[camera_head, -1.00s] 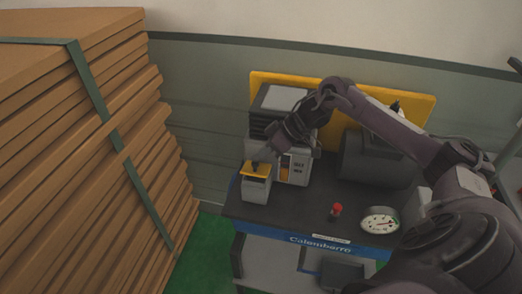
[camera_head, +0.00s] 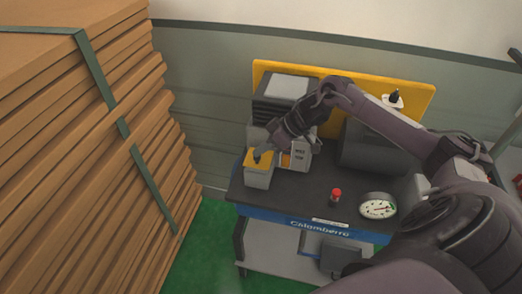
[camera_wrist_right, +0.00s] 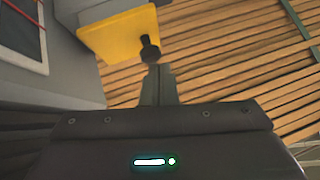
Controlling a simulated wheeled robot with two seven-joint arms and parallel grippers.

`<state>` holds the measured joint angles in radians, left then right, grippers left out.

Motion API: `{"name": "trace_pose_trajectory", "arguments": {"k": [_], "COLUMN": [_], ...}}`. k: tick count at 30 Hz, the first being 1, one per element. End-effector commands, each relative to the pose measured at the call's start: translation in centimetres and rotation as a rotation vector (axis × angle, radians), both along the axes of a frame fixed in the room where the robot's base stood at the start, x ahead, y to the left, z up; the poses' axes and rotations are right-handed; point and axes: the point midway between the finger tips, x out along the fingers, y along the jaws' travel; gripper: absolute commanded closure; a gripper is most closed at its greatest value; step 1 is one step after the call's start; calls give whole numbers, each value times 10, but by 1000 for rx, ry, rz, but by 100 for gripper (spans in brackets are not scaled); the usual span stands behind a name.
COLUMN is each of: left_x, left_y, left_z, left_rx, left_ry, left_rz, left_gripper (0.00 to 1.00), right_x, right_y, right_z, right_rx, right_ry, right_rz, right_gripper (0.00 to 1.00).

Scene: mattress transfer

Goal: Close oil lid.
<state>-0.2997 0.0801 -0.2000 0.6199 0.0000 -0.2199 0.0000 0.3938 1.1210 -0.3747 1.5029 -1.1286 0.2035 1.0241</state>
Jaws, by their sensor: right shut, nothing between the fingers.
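The oil lid (camera_head: 254,157) is a flat yellow plate over the top of a small grey box (camera_head: 257,179) at the left front corner of the machine. My right gripper (camera_head: 265,150) reaches down from the right, with its shut fingers at the lid and partly hiding it. In the right wrist view, the yellow lid (camera_wrist_right: 112,38) has a black knob (camera_wrist_right: 150,46) at its edge, just beyond my shut fingertips (camera_wrist_right: 158,72). I cannot tell whether they touch it, or whether the lid sits fully down. My left gripper is out of view.
A tall stack of brown boards (camera_head: 85,150) with a green strap stands at the left. The dark machine top (camera_head: 300,195) holds a red button (camera_head: 336,194) and a white gauge (camera_head: 378,208). A yellow panel (camera_head: 410,98) stands behind. Green floor shows between stack and machine.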

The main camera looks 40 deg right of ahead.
Motion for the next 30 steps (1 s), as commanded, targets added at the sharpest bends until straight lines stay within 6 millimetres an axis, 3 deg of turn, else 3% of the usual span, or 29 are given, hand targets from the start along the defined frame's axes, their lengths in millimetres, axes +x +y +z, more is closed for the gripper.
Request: {"name": "trace_pose_trajectory", "arguments": {"k": [10, 20, 21, 30], "left_x": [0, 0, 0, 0], "left_y": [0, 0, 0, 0], "left_z": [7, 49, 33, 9], "left_rx": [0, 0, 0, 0], "left_ry": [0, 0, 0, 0], "left_rz": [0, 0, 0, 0], "left_gripper": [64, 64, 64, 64], "right_x": [5, 6, -1, -32], "right_y": [-6, -11, -17, -40], "right_z": [10, 53, 48, 88], "right_rx": [2, 1, -4, -6], "right_ry": [0, 0, 1, 3], "right_rz": [1, -2, -3, -3], "right_gripper": [100, 100, 100, 100]}}
